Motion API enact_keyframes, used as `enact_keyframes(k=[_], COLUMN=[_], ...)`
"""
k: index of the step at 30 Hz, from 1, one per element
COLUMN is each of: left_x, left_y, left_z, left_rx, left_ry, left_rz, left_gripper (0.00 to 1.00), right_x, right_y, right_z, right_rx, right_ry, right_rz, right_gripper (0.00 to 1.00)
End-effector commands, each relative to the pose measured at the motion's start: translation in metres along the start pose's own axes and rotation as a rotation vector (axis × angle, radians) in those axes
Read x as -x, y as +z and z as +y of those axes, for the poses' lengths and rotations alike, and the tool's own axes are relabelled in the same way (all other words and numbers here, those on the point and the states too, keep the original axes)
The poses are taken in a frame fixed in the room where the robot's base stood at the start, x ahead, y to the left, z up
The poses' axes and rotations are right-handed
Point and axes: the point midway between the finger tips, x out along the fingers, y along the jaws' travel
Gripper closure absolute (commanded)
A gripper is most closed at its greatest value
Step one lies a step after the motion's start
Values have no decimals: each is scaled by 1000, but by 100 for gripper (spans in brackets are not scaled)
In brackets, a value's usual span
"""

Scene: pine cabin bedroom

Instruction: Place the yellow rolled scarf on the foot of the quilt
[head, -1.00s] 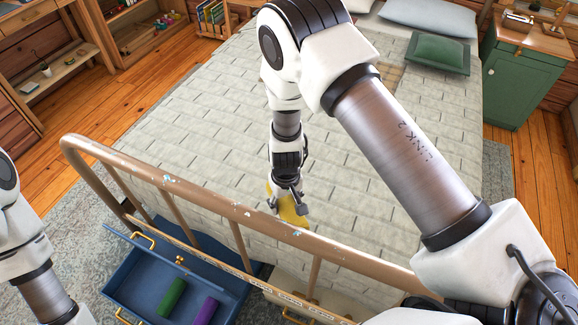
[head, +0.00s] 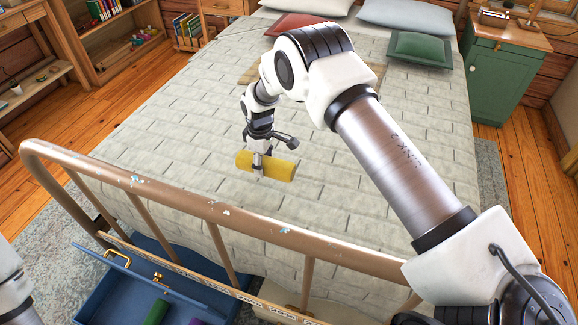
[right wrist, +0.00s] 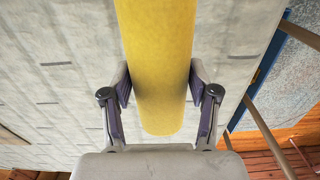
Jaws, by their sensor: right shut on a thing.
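The yellow rolled scarf (head: 281,168) is held crosswise by my right gripper (head: 259,169) over the foot half of the quilt (head: 187,150). In the right wrist view the yellow scarf (right wrist: 158,70) lies between the two fingers of my right gripper (right wrist: 160,100), which press on its sides. The pale grey quilt (right wrist: 60,70) fills the background there. I cannot tell whether the scarf touches the quilt or hangs just above it. My left gripper is outside the frames; only part of the left arm shows at the left edge.
A brown metal footboard rail (head: 200,206) crosses in front of the bed. Below it is an open blue drawer (head: 133,287) with a green roll (head: 157,311) and a purple roll (head: 196,322). Pillows and a green cushion (head: 420,48) lie at the far end.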

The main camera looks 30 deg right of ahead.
Motion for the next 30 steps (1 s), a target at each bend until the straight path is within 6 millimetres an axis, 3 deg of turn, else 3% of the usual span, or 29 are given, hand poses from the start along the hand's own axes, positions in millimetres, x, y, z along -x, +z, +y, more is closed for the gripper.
enact_keyframes(k=[3,6,13,18,29,30], left_x=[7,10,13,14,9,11], left_y=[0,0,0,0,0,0], left_z=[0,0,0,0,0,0], left_rx=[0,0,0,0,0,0], left_ry=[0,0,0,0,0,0], left_rz=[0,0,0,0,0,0], left_gripper=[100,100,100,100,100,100], right_x=[-1,-4,-8,-41,-49,-47], right_y=[34,54,80,78,78,78], right_z=[20,33,48,47,47,47], right_rx=[-5,-4,-3,0,-1,-1], right_ry=[-3,-2,0,0,1,1], right_rz=[0,1,1,0,1,1], right_gripper=[78,78,78,78,78,26])
